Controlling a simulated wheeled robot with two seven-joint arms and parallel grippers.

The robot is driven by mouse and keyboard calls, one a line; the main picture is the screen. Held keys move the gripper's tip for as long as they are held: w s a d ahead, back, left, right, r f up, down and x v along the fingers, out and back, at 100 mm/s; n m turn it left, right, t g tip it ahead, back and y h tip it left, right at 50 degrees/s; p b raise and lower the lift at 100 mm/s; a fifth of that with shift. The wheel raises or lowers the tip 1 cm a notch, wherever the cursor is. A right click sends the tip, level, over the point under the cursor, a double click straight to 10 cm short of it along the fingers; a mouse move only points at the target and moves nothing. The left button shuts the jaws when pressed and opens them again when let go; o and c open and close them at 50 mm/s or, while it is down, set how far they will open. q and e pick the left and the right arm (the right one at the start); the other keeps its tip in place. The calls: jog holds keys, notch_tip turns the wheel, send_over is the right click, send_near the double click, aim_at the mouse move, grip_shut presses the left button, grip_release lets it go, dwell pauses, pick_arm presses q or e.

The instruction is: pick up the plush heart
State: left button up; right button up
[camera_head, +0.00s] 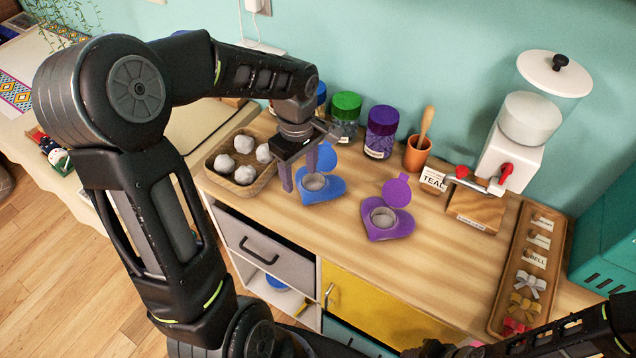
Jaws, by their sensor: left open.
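Two heart-shaped pieces lie on the wooden counter top, a blue heart (333,185) and a purple heart (386,232). Each has a round pale-lined opening in its middle and a round flap of its own colour standing open behind it. My left gripper (299,174) points down at the left side of the blue heart, its two fingers apart with nothing between them. From this view I cannot tell how high the fingertips are or whether they touch the blue heart. The purple heart is to the right, clear of the gripper. Part of my right arm shows at the lower right; its fingers do not show.
A wooden tray of white fluffy balls (216,178) is left of the blue heart. Lidded jars, green (345,108) and purple (381,132), stand behind. An orange cup (417,153), a white-hopper machine (508,150) and a tray of bows (508,270) are right. The front counter is clear.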

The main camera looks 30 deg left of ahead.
aim_at(301, 194)
pick_arm(q)
jog(key=shift+f, duration=1.3)
jog(key=shift+s+d+f+p, duration=0.1)
jog(key=shift+f+p, duration=0.7)
jog(key=shift+f, duration=1.85)
jog(key=shift+c, duration=0.2)
jog(key=c, duration=1)
